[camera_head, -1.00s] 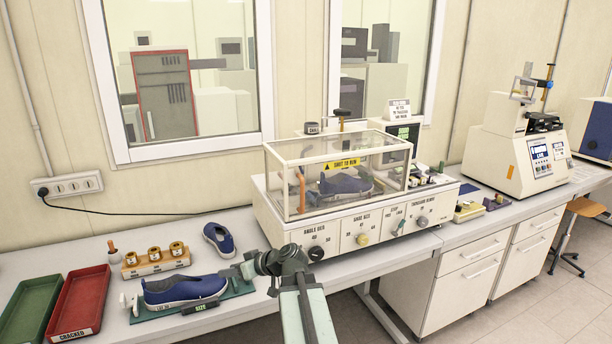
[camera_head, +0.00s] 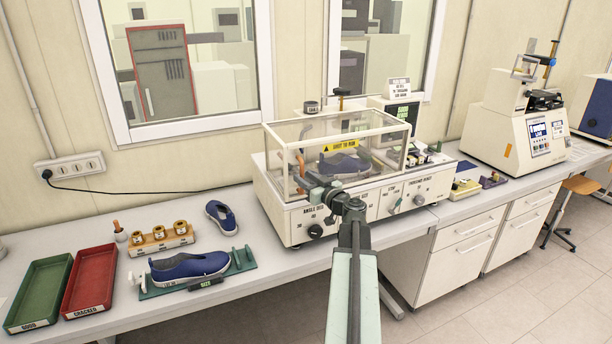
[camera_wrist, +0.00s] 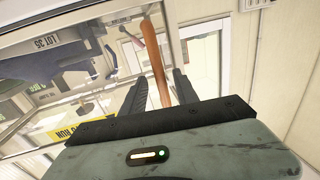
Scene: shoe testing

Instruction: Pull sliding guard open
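The sliding guard (camera_head: 330,127) is a clear box in a pale frame on top of the white testing machine (camera_head: 275,220). A yellow "SHUT TO RUN" label (camera_head: 341,144) is on its front; it covers a blue shoe (camera_head: 343,163). An orange upright handle (camera_head: 300,160) is at the guard's left front, partly behind my gripper. My gripper (camera_head: 308,181) is at the guard's left front. In the wrist view, my gripper (camera_wrist: 160,88) is open, its fingers apart with the orange handle (camera_wrist: 154,55) between them. I cannot tell whether they touch it.
Knobs (camera_head: 395,204) line the machine's front. A blue shoe on a green fixture (camera_head: 243,262), a loose blue shoe (camera_head: 220,214), and red (camera_head: 90,280) and green (camera_head: 38,290) trays are on the bench at left. Another machine (camera_head: 505,135) stands at right.

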